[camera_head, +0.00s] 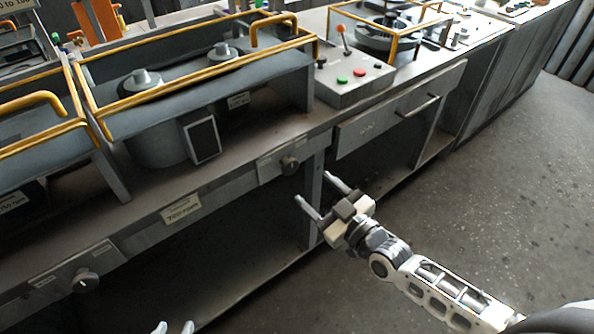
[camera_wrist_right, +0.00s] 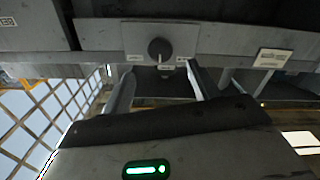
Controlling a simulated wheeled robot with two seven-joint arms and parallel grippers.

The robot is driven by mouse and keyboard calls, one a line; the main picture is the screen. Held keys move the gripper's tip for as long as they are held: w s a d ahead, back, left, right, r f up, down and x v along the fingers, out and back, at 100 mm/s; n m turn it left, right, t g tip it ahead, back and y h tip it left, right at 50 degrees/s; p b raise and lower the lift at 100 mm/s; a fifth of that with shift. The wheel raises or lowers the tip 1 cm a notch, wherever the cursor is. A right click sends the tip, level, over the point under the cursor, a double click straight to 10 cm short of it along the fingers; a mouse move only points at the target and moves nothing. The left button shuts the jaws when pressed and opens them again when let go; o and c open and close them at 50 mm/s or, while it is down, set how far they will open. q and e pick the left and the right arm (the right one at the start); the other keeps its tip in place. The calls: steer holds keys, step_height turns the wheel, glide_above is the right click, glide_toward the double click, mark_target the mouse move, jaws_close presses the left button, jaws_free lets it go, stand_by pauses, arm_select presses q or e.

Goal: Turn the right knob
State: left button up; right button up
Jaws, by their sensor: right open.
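The right knob (camera_head: 290,165) is a dark round knob on a grey plate on the front edge of the bench. In the right wrist view the knob (camera_wrist_right: 159,49) sits just beyond and between the fingertips, with a gap left. A left knob (camera_head: 86,281) is on another plate at the lower left. My right gripper (camera_head: 314,188) is open and empty, its fingers pointing toward the bench front; it also shows in the right wrist view (camera_wrist_right: 159,82).
A blower housing (camera_head: 160,147) with yellow rails stands on the bench. A control box (camera_head: 351,80) with coloured buttons and a red-tipped lever is to its right. A drawer (camera_head: 401,112) with a handle is right of the knob. The floor (camera_head: 480,190) is clear.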

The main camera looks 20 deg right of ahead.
mark_target(292, 169)
steer(key=x, duration=0.7)
steer(key=shift+w+a+f, duration=0.1)
steer(key=shift+w, duration=0.15)
steer(key=c, duration=1)
